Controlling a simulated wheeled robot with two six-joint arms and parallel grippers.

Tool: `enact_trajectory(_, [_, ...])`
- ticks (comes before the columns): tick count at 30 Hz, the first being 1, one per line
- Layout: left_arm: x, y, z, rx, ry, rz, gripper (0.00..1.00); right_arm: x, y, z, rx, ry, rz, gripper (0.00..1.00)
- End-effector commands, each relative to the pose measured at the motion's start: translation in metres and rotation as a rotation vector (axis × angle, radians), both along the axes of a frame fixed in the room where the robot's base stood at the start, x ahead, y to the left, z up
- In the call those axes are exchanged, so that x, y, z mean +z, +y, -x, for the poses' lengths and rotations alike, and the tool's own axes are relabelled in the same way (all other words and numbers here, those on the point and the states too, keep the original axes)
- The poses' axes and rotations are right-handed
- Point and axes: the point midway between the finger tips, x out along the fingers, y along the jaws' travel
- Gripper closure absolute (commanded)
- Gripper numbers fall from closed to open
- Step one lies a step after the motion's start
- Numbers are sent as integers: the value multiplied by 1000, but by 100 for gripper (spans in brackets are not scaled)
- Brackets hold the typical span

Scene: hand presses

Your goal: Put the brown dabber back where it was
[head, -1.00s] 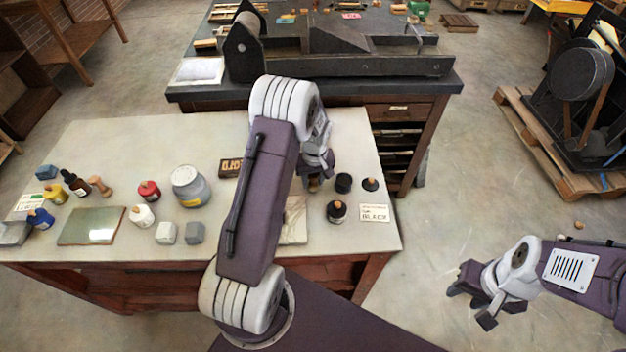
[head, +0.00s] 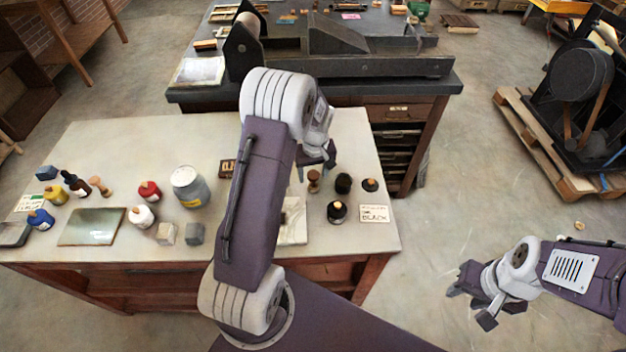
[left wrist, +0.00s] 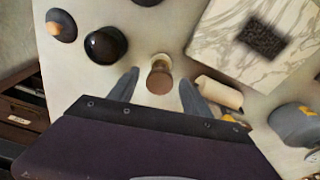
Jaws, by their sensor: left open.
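The brown dabber (head: 314,181), a small turned wooden piece, stands upright on the pale table (head: 110,145), left of a black dabber-like piece. In the left wrist view the dabber (left wrist: 160,80) shows from above, between and beyond the spread fingertips. My left gripper (head: 316,165) is open and empty just above it; its fingers (left wrist: 159,79) appear clear of the dabber. My right gripper (head: 470,305) hangs open and empty off the table at the right.
A marble slab (left wrist: 250,45) lies partly behind my arm. Ink bottles and a glass plate (head: 92,226) stand left.

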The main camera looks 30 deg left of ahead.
Motion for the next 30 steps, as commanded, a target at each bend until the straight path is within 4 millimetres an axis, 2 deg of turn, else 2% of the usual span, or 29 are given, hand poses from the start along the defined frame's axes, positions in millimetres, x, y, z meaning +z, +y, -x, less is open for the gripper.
enact_trajectory(1, [15, -1, 0, 0, -6, -1, 43, 1, 0, 0, 0, 0, 0, 61])
enact_trajectory(3, [33, -2, 1, 0, -6, -1, 43, 2, 0, 0, 0, 0, 0, 61])
enact_trajectory(7, [58, -5, 4, -1, -3, -1, 43, 3, 0, 0, 0, 0, 0, 61])
enact_trajectory(12, [73, -6, 6, -1, -2, -1, 43, 3, 0, 0, 0, 0, 0, 61])
enact_trajectory(17, [75, -12, 12, -29, 2, 2, 43, 3, 0, 0, 0, 0, 0, 61])
enact_trajectory(20, [78, -42, 46, -187, 6, 13, 43, 4, 0, 0, 0, 0, 0, 61])
enact_trajectory(24, [75, -86, 117, -484, 6, 25, 43, 3, 0, 0, 0, 0, 0, 61])
enact_trajectory(27, [70, -102, 158, -634, 5, 26, 43, 3, 0, 0, 0, 0, 0, 61])
enact_trajectory(30, [66, -108, 179, -709, 6, 25, 43, 3, 0, 0, 0, 0, 0, 61])
